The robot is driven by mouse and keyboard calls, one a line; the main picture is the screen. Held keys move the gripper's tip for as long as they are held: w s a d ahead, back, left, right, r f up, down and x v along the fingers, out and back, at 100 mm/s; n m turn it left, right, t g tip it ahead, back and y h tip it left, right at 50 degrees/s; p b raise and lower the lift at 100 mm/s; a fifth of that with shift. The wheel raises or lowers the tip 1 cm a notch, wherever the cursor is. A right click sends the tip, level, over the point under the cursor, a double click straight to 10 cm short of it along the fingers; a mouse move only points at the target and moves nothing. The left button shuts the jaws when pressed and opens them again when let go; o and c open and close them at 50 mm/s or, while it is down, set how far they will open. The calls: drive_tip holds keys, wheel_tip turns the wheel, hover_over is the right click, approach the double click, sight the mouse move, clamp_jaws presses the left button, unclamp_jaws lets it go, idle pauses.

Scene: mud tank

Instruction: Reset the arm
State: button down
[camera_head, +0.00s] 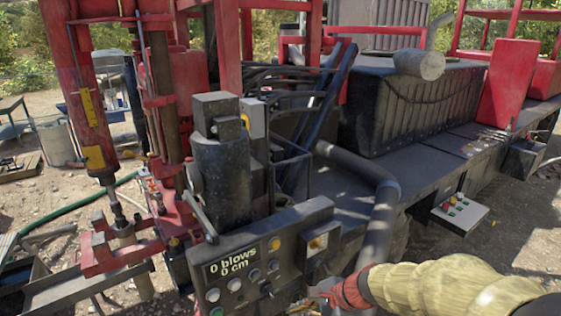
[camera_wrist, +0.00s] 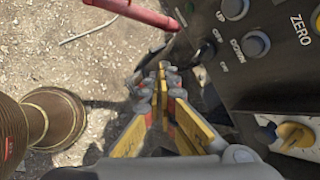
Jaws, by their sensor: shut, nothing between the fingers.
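In the wrist view my gripper (camera_wrist: 162,72) is shut and empty, its yellow and grey fingers together beside the edge of a dark control panel (camera_wrist: 285,75). I cannot tell whether the fingertips touch the panel. In the head view my arm, in a tan sleeve (camera_head: 450,284) with a red end (camera_head: 346,290), reaches in from the lower right beside the panel (camera_head: 268,258). The fingers are not clear there. The panel's display (camera_head: 235,257) reads "0 blows 0 cm".
A red rig mast (camera_head: 75,90) stands at the left. A thick dark pipe (camera_head: 383,215) bends down close to my arm. A ribbed dark tank (camera_head: 410,108) sits behind on the deck. A small switch box (camera_head: 459,213) is at the right. Open gravel lies at the far right.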

drive_tip(key=s+d+f+n+t+h+b, duration=0.1)
drive_tip(key=s+d+f+n+h+b, duration=0.2)
drive_tip(key=s+d+n+b, duration=0.4)
drive_tip(key=s+d+f+n+t+h+b, duration=0.1)
drive_tip(key=s+d+f+n+h+b, duration=0.3)
drive_tip(key=s+b, duration=0.9)
drive_tip(key=d+n+b, duration=0.3)
drive_tip(key=n, duration=0.2)
drive_tip(key=shift+s+d+f, duration=0.2)
drive_tip(key=shift+s+d, duration=0.05)
drive_tip(key=shift+s, duration=0.15)
drive_tip(key=c, duration=2.6)
unclamp_jaws()
